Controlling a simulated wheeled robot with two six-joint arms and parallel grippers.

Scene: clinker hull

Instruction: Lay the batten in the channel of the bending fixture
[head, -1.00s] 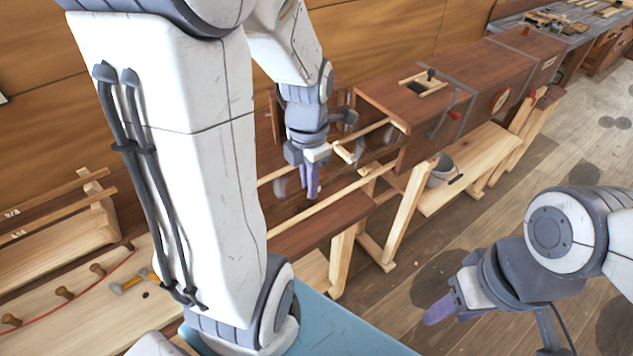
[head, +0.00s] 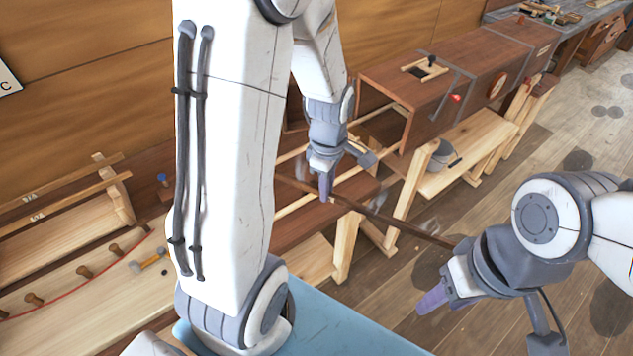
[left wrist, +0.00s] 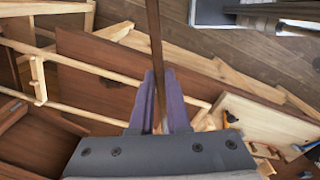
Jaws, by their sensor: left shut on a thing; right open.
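My left gripper (head: 326,188) is shut on the batten (head: 385,217), a long thin dark brown strip, held above the wooden trestle. The batten runs from beside my left arm to behind my right gripper in the head view. In the left wrist view the batten (left wrist: 155,35) stands between the purple fingers and runs out of the top. My right gripper (head: 432,299) is open and empty at the lower right. The bending fixture appears to be the pale board (head: 60,285) with pegs and a curved red line at lower left; my left arm hides its right part.
A brown box (head: 385,88) with a red-knobbed lever (head: 456,98) stands on trestles behind. A hammer (head: 150,262) lies on the pale board. A wooden rack (head: 60,230) is at the left. A bucket (head: 440,152) stands on a plank. Open floor lies at the right.

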